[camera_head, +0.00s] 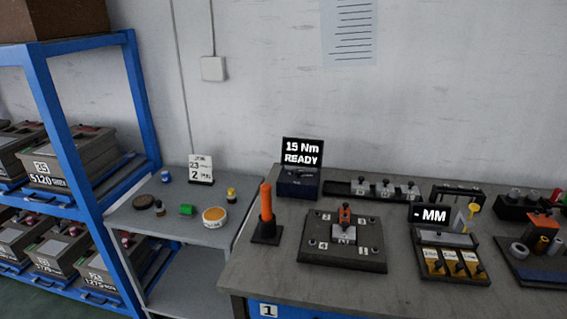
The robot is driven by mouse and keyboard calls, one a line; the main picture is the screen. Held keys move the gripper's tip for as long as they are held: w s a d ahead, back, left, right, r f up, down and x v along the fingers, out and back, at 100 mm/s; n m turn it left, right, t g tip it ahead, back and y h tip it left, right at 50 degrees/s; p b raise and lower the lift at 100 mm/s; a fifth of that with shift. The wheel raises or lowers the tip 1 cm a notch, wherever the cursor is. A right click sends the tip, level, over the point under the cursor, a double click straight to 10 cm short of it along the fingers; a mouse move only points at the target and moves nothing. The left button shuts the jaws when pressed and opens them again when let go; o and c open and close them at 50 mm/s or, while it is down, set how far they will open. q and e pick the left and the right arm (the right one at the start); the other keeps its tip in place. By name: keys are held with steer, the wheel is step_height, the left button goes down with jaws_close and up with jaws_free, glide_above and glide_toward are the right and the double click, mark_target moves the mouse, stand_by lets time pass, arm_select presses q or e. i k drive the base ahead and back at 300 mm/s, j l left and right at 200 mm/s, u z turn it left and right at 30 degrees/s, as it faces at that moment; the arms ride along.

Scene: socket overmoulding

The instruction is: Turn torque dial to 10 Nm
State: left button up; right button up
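A small dark box with a black display (302,151) stands at the back left of the grey workbench. The display reads "15 Nm READY". A dark base (297,185) sits under the display, with a small light-coloured part on its front; I cannot tell whether this is the torque dial. An orange-handled tool (266,203) stands upright in a black holder in front and to the left of the display. Neither of my grippers is in the view.
A dark plate with numbered corners (336,256) lies mid-bench. A "- MM" display (430,215) stands over yellow-labelled bins (452,265). More parts stand at the right. A grey side table (165,222) and a blue rack (62,130) are at the left.

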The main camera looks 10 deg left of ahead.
mark_target(299, 172)
steer(key=i+j, duration=0.1)
steer(key=j, duration=0.25)
steer(key=i+j, duration=0.1)
steer(key=j, duration=0.3)
steer(key=i+j, duration=0.1)
steer(key=j, duration=0.25)
steer(key=i+j, duration=0.1)
steer(key=j, duration=0.3)
steer(key=i+j+u, duration=0.1)
steer(key=j, duration=0.25)
